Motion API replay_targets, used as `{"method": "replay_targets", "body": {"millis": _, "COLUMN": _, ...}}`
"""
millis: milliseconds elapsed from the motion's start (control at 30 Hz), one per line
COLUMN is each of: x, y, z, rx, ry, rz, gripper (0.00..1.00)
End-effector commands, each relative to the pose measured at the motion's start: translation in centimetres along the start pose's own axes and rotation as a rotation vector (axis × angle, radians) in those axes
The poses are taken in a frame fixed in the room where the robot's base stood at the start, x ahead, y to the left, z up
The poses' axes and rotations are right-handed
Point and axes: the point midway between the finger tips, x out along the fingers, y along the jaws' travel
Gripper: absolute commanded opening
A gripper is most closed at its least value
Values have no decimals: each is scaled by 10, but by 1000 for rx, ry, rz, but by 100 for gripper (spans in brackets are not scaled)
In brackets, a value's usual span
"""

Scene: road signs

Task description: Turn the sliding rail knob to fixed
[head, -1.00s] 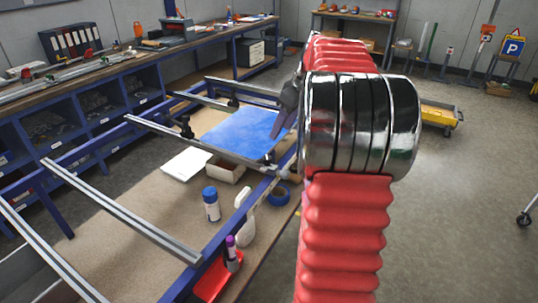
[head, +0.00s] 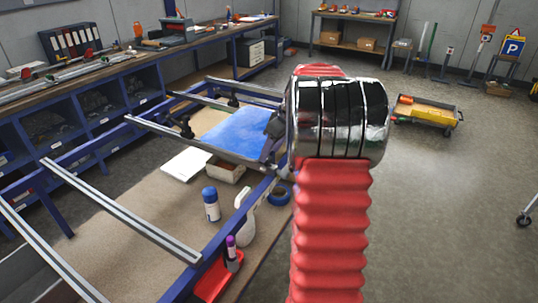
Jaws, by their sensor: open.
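My gripper (head: 272,128) shows only in part, as a dark shape left of the chrome rings of my red arm. It is open, over the right side of the blue sheet (head: 238,130), near the right end of a grey sliding rail (head: 200,146). Black knob-like fittings sit on the rails, one at the middle left (head: 186,128) and one farther back (head: 233,100). I cannot tell which is the knob to turn, or how it is set. My arm hides part of the rail ends. No contact can be made out.
Blue frame bars with grey rails span the table. A trolley (head: 425,112) stands on open floor.

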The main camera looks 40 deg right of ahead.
Motion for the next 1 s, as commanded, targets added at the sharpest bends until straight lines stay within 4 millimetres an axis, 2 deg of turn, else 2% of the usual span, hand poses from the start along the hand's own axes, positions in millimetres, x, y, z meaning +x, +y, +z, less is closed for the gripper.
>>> {"method": "replay_targets", "body": {"millis": 100, "x": 15, "y": 0, "z": 0, "rx": 0, "ry": 0, "rz": -2, "gripper": 48}}
{"method": "replay_targets", "body": {"millis": 200, "x": 22, "y": 0, "z": 0, "rx": 0, "ry": 0, "rz": 0, "gripper": 48}}
{"method": "replay_targets", "body": {"millis": 567, "x": 25, "y": 0, "z": 0, "rx": 0, "ry": 0, "rz": 1, "gripper": 47}}
{"method": "replay_targets", "body": {"millis": 1000, "x": 25, "y": 0, "z": 0, "rx": 0, "ry": 0, "rz": 1, "gripper": 16}}
